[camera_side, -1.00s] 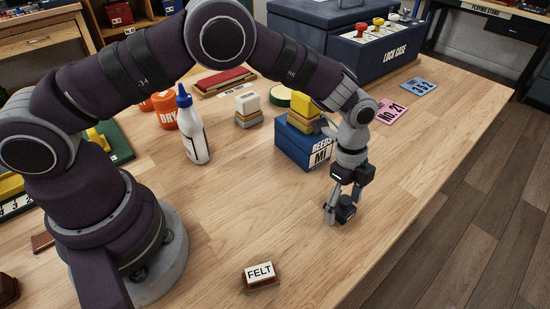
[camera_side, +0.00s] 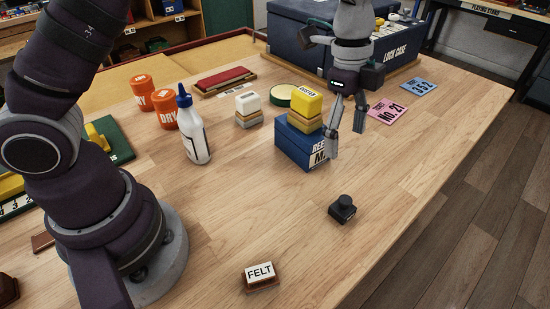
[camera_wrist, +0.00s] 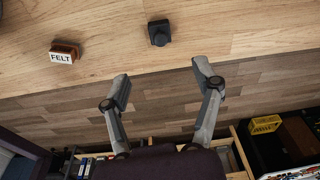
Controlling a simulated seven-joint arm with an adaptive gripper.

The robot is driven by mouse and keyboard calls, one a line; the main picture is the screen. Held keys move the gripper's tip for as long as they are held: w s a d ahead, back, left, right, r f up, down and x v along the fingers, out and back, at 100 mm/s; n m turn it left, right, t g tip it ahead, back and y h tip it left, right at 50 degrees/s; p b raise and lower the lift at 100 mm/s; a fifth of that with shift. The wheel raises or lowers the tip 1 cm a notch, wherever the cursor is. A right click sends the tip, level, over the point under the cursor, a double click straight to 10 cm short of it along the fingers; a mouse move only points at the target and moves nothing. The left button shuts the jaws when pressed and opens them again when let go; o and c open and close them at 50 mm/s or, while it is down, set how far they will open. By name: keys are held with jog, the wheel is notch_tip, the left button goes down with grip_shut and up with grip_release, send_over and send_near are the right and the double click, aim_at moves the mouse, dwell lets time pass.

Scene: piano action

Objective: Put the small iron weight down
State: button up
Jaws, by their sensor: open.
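The small iron weight (camera_side: 342,208) is a dark block with a round knob on top. It stands upright on the wooden bench top, near its front right edge, with nothing touching it. It also shows in the wrist view (camera_wrist: 159,33), above the gap between my fingers. My gripper (camera_side: 346,143) is open and empty.
A FELT block (camera_side: 260,276) sits at the front. The blue box (camera_side: 297,146) carries yellow blocks (camera_side: 305,105). Bench around the weight is clear.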

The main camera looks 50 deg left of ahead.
jog(key=s+a+r+n+t, duration=0.3)
jog(key=s+a+r+n, duration=0.3)
jog(key=a+r+n, duration=0.15)
jog(key=s+a+f+n+t+y, duration=0.1)
jog(key=s+a+n+t, duration=0.1)
jog(key=s+a+n, duration=0.3)
jog(key=s+n, duration=0.3)
jog(key=n, duration=0.1)
jog(key=shift+a, duration=0.2)
jog(key=shift+s, duration=0.1)
